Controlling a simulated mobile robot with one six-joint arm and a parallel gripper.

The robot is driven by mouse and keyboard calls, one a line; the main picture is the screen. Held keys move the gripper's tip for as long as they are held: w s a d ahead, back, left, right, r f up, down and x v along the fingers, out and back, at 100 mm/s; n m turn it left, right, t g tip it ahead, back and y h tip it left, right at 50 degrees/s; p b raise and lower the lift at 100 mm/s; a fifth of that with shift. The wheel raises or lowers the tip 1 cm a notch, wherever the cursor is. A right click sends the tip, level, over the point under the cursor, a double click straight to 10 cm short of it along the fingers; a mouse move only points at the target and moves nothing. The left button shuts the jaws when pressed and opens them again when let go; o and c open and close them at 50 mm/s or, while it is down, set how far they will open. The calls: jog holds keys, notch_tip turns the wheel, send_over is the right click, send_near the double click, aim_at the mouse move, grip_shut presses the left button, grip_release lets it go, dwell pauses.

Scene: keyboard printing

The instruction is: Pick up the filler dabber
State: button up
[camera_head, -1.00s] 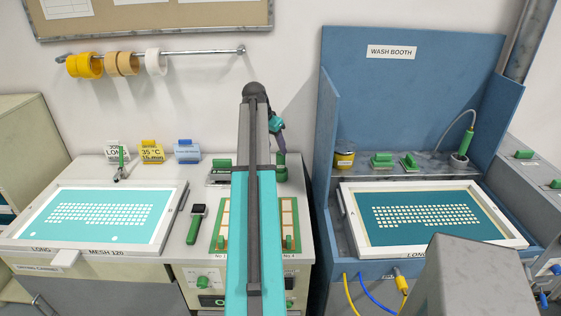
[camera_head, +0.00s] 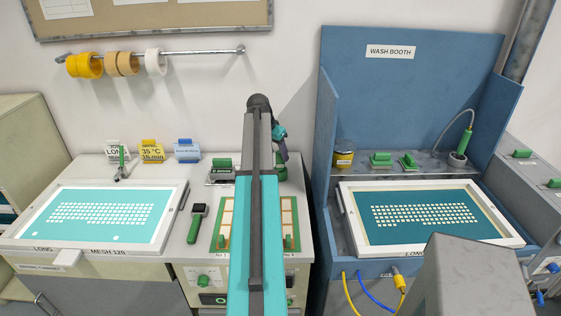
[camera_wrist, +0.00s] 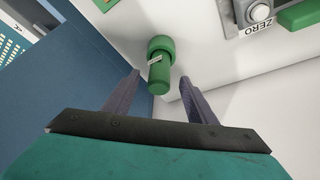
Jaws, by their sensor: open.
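A green upright piece, which looks like the filler dabber (camera_wrist: 159,68), shows in the wrist view with a wider round head, a narrower stem and a small pale tag. The tag's text is too small to read. In the head view it stands on the white bench near its back right corner, just below my gripper (camera_head: 283,157). My gripper is open and empty. In the wrist view its two fingers (camera_wrist: 160,84) point toward the green piece, one on each side, and I see no contact. My arm hides part of the bench around it in the head view.
The blue wash booth wall (camera_head: 322,150) rises close to the right of the green piece. A framed screen (camera_head: 180,200) lies left, and a green-handled tool (camera_head: 195,225) lies on the bench.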

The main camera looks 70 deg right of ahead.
aim_at(280, 158)
jog(key=shift+p+x, duration=1)
jog(key=shift+x, duration=1.25)
jog(key=c, duration=1.1)
